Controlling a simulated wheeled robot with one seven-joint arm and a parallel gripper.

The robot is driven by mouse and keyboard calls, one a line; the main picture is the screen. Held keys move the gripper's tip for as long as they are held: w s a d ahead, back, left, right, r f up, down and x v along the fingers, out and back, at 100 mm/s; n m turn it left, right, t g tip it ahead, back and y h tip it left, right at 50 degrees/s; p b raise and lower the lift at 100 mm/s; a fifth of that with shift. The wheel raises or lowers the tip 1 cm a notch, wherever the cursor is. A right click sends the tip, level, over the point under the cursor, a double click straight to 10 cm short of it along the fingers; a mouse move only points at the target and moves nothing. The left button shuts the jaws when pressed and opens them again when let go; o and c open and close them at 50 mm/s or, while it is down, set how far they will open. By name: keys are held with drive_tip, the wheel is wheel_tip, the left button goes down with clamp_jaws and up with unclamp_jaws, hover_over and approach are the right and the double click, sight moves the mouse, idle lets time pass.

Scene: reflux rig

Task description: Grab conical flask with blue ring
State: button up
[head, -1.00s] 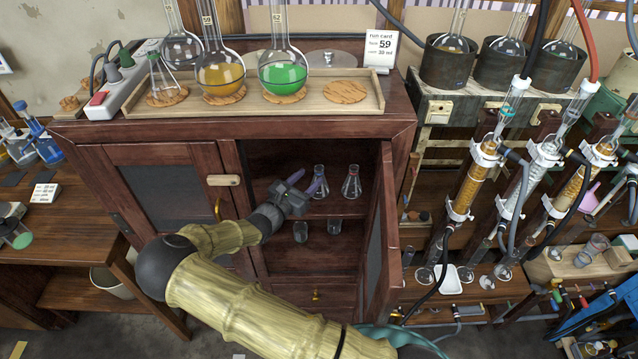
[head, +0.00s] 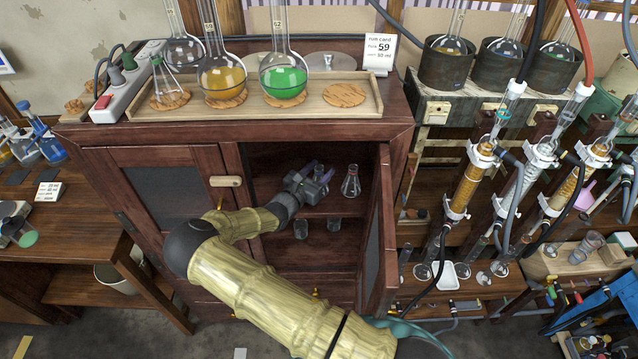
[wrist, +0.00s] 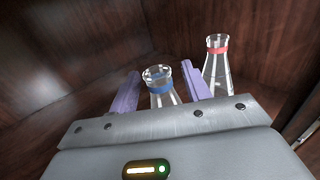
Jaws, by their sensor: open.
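The conical flask with the blue ring (wrist: 161,86) stands upright inside the cabinet. In the wrist view it is between the two purple fingers of my gripper (wrist: 160,88), with a gap showing on the left side. My gripper is open around its neck region; whether either finger touches the glass I cannot tell.
The cabinet's right door (head: 379,235) stands open, right of my arm. A wooden tray (head: 230,110) with round-bottom flasks sits on top of the cabinet.

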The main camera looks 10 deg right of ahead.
drive_tip(key=shift+c, duration=0.5)
clamp_jaws()
wheel_tip(320, 180, up, 10)
drive_tip(key=b, duration=0.2)
drive_tip(key=shift+b, duration=0.35)
